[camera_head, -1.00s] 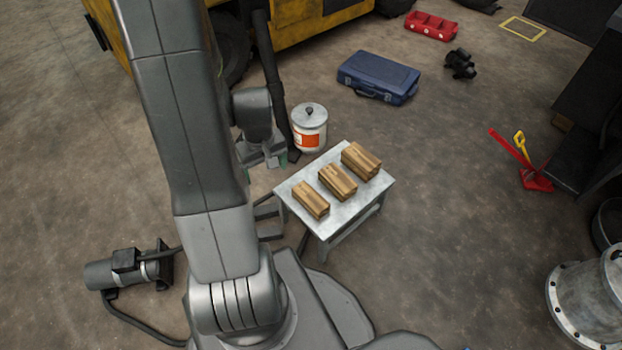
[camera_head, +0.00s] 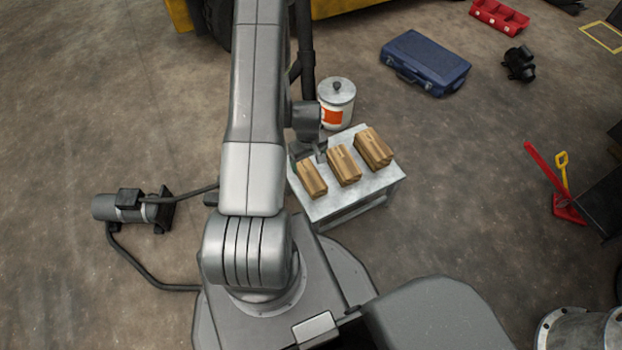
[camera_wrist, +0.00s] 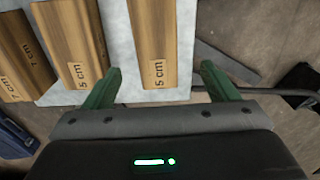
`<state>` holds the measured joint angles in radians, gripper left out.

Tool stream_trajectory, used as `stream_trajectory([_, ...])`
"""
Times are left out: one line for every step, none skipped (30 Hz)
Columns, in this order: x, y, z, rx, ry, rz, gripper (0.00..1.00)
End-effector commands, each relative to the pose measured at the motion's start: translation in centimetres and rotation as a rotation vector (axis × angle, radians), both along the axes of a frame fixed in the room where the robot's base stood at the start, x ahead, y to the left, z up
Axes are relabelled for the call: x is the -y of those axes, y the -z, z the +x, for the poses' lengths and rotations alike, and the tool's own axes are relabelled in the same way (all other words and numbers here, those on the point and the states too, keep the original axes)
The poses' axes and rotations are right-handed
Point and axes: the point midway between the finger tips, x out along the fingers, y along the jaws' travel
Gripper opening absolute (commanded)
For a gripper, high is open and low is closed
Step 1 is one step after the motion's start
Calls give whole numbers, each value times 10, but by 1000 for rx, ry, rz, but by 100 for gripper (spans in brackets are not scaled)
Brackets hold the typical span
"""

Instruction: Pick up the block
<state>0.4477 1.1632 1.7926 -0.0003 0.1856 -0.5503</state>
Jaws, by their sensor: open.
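Three wooden blocks lie in a row on a small metal table (camera_head: 335,208) in the head view: a left block (camera_head: 312,180), a middle block (camera_head: 343,166) and a larger right block (camera_head: 373,149). My gripper (camera_wrist: 161,69) is open, with green fingers either side of the 5 cm block's near end in the picture. It holds nothing. In the head view my gripper (camera_head: 309,152) is partly hidden.
A white canister (camera_head: 337,105) with an orange label stands close behind the table. A blue case (camera_head: 426,62) lies on the floor farther back. A motor-like unit (camera_head: 130,207) with a hose lies at left.

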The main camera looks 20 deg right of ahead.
Motion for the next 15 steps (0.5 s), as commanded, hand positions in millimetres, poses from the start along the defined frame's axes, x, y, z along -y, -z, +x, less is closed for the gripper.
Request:
stream_trajectory([0, 12, -1, -2, 0, 1, 80])
stream_trajectory([0, 17, -1, -2, 0, 1, 80])
stream_trajectory([0, 22, -1, -3, 0, 2, 80])
stream_trajectory([0, 25, -1, -2, 0, 1, 80])
stream_trajectory([0, 27, 0, -1, 0, 1, 80])
stream_trajectory([0, 30, 0, 0, 0, 0, 80])
stream_trajectory([0, 31, 0, 0, 0, 0, 80])
stream_trajectory([0, 32, 0, 0, 1, 0, 80])
stream_trajectory([0, 34, 0, 0, 1, 0, 80])
stream_trajectory([0, 35, 0, 0, 1, 0, 80])
stream_trajectory([1, 37, -1, 0, 1, 0, 80])
stream_trajectory([1, 40, -1, 0, 1, 0, 80])
stream_trajectory([2, 44, -1, -1, 1, 0, 80])
stream_trajectory([2, 48, -2, -1, 1, 1, 80])
stream_trajectory([3, 54, -3, -2, 2, 1, 80])
